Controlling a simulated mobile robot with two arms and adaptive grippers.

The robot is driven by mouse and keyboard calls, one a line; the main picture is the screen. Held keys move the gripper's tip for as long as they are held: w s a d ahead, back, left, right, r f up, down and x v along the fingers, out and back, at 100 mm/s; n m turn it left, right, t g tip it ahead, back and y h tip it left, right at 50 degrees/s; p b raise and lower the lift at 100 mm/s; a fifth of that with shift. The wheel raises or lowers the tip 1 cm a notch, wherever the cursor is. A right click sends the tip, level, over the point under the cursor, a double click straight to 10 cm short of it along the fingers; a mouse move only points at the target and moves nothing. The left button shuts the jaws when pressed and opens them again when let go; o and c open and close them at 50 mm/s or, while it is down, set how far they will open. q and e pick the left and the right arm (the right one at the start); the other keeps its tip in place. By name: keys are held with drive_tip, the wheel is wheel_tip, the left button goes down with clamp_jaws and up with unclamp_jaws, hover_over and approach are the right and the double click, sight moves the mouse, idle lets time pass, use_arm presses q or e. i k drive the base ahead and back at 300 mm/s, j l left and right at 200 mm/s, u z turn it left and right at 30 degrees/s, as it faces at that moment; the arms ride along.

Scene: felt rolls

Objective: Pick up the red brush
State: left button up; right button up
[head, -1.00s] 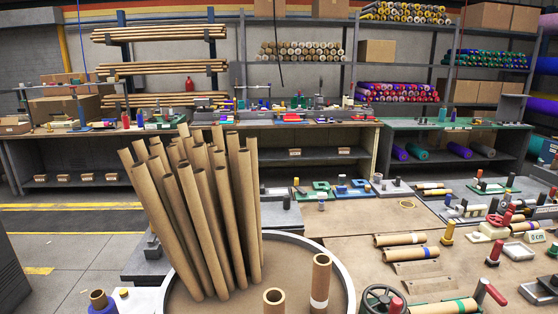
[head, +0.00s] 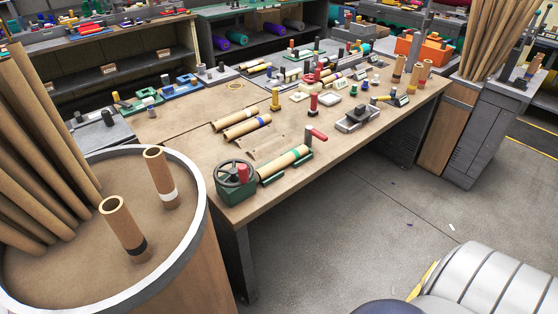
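I cannot pick out a red brush for certain. On the wooden workbench (head: 180,128), a red upright piece with a wide foot (head: 313,105) stands near the middle. A red handle (head: 317,134) sticks out beside a dark upright cylinder close to the bench's front edge. Another red piece (head: 308,79) stands farther back among small tools. All are small, and their bristles, if any, cannot be made out. Neither of my grippers is in view.
A round drum (head: 198,190) with long cardboard tubes and two short upright tubes stands at left. A green device with a handwheel (head: 236,175) sits at the bench's near corner. Banded rolls (head: 246,129) lie on the bench.

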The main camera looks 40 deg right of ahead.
sight(313, 110)
drive_tip(key=z, duration=0.45)
drive_tip(key=l+z, duration=0.15)
drive_tip(key=z, duration=0.75)
drive_tip(key=i+l+u, duration=0.15)
drive_tip(key=i+l, duration=0.1)
drive_tip(key=i, duration=0.05)
